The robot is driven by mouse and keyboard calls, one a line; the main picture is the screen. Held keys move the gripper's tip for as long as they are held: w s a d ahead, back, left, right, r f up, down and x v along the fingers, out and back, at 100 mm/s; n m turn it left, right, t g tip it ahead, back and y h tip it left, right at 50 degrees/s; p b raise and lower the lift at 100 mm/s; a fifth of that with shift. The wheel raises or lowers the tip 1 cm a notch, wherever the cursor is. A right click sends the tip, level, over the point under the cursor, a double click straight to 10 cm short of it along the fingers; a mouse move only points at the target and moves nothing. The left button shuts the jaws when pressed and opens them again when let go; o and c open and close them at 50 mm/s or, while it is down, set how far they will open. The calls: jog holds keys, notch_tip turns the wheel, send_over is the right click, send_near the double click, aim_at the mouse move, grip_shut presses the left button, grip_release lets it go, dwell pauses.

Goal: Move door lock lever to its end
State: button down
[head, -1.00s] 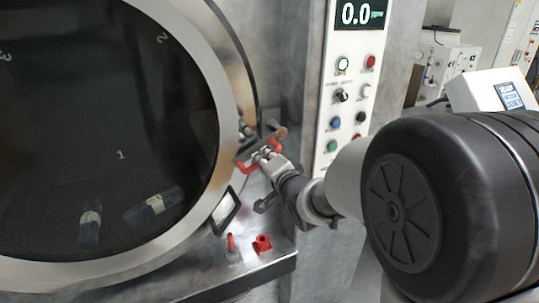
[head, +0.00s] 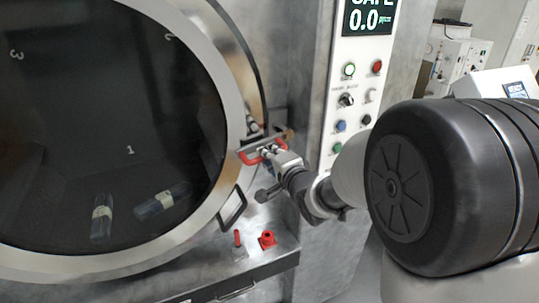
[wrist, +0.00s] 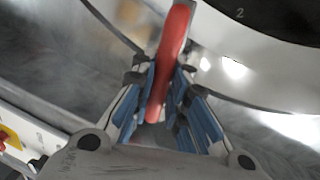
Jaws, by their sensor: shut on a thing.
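The red door lock lever (head: 250,156) sits at the right edge of the round washer door. In the wrist view the red lever (wrist: 174,52) runs between the fingers of my gripper (wrist: 165,105). The blue-padded fingers are closed on it from both sides. In the head view my gripper (head: 268,151) is at the lever's right part, reaching in from the right. The lever's mounting is partly hidden behind the gripper. The round door (head: 225,105) has a bright metal rim and dark glass, and lies against the washer front.
A control panel (head: 352,100) with several buttons and a display reading 0.0 stands to the right of the door. A small red lever (head: 238,238) and a red knob (head: 267,239) are on the ledge below.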

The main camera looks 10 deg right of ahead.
jog(key=c, duration=1.6)
grip_release()
jog(key=shift+o, duration=0.2)
jog(key=v, duration=1.2)
jog(key=s+d+f+n+g+h+b, duration=0.45)
jog(key=s+d+n, duration=0.2)
jog(key=s, duration=0.45)
jog(key=s+a+f+n+g, duration=0.1)
jog(key=s+f+n+g, duration=0.2)
jog(key=s, duration=0.5)
jog(key=s+a+f+n+g+b, duration=0.1)
jog(key=s+a+f+n+g, duration=0.1)
jog(key=s, duration=0.7)
jog(key=shift+f+n+g, duration=0.55)
jog(key=shift+n, duration=0.1)
